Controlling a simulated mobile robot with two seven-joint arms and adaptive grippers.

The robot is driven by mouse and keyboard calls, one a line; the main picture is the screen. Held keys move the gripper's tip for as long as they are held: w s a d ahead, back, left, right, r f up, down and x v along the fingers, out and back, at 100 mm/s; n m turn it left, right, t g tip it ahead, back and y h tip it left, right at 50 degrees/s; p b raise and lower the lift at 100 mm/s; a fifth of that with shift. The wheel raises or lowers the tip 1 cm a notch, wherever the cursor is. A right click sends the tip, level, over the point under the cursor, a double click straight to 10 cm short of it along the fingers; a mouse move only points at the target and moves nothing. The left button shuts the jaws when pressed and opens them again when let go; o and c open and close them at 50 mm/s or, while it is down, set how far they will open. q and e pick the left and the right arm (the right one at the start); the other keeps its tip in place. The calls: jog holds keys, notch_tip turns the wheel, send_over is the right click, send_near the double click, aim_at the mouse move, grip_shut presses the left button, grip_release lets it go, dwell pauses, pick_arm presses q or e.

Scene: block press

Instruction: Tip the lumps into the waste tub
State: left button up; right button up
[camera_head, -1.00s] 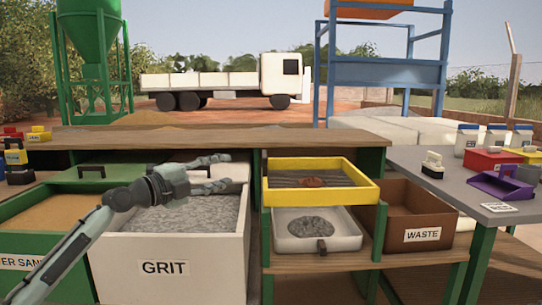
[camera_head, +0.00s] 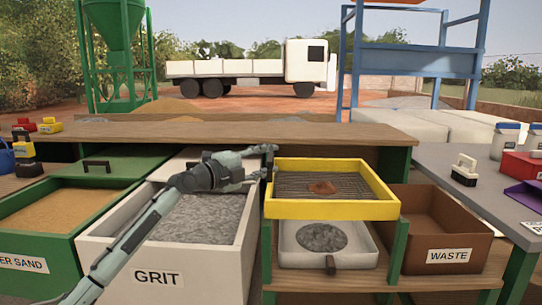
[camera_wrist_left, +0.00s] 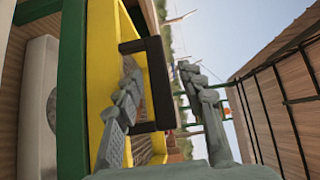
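The yellow sieve (camera_head: 335,209) sits on a wooden stand, with a small patch of reddish-brown lumps (camera_head: 322,188) on its mesh. The brown waste tub (camera_head: 484,247) stands to its right, and its visible inside looks empty. My left gripper (camera_head: 268,160) is at the sieve's left side. In the left wrist view, my left gripper (camera_wrist_left: 160,85) is open, with the sieve's black handle (camera_wrist_left: 158,80) between its fingers; whether they touch it I cannot tell. The yellow sieve rim also shows there (camera_wrist_left: 101,50). My right gripper is in neither view.
A white tray (camera_head: 350,260) with grey material sits below the sieve. The grit bin (camera_head: 115,255) and the green sand bin (camera_head: 62,262) are at left. A wooden shelf (camera_head: 220,133) runs behind. A grey table (camera_head: 470,198) stands at right.

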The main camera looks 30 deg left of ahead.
pick_arm(q)
jog(key=shift+w+d, duration=0.15)
jog(key=shift+w, duration=0.45)
jog(key=shift+c, duration=0.2)
grip_shut()
